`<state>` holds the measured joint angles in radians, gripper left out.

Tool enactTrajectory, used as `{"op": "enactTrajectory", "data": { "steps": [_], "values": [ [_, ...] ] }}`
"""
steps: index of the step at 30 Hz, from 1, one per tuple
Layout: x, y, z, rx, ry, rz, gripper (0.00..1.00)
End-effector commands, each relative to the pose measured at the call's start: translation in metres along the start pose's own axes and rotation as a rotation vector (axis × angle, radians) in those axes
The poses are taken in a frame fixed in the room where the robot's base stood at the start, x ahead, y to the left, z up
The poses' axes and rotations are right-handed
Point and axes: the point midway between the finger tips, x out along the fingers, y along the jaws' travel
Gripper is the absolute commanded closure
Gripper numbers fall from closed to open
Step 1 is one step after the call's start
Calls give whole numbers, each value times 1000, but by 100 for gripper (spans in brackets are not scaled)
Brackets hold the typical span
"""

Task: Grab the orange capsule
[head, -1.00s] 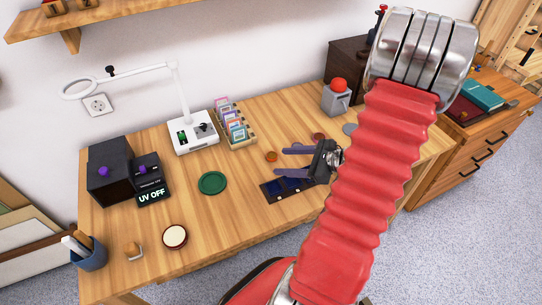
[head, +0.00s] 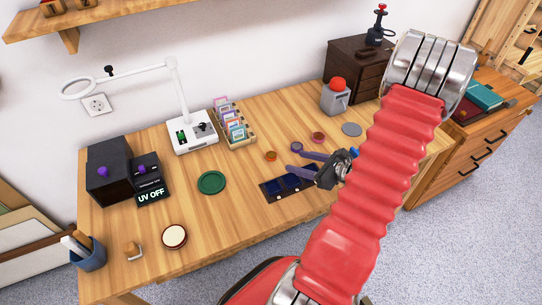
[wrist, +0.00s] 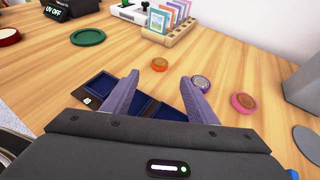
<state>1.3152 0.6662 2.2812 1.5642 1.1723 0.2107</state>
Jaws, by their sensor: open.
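The orange capsule (head: 271,156) is a small round disc lying on the wooden desk. In the wrist view the orange capsule (wrist: 159,64) lies beyond the fingertips, in line with the gap between them. My gripper (head: 295,160) is open and empty, to the right of the capsule and apart from it. In the wrist view its two purple fingers (wrist: 159,77) point forward. A similar purple disc (head: 296,146) lies close to one fingertip, and a pink-red disc (head: 318,138) lies farther right.
A dark blue compartment tray (head: 268,188) lies partly under my fingers. A card rack (head: 247,137) and a lamp base (head: 187,140) stand behind. A grey box with a red button (head: 336,101) stands at the right. A green disc (head: 212,182) lies left on open desk.

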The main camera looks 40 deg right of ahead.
Motion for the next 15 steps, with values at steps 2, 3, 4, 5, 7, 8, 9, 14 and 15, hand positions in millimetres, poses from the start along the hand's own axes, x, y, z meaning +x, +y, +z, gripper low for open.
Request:
{"op": "enactTrajectory", "data": {
  "steps": [2, 3, 4, 5, 7, 8, 9, 14, 15],
  "values": [
    [12, 1, 0, -1, 0, 3, 47],
    [17, 1, 0, -1, 1, 4, 47],
    [21, 1, 0, -1, 1, 4, 47],
    [24, 1, 0, 0, 1, 3, 47],
    [34, 1, 0, -1, 1, 4, 47],
    [37, 1, 0, -1, 1, 3, 47],
    [42, 1, 0, -1, 1, 4, 47],
    [58, 1, 0, -1, 1, 3, 47],
    [60, 0, 0, -1, 1, 2, 47]
  ]
}}
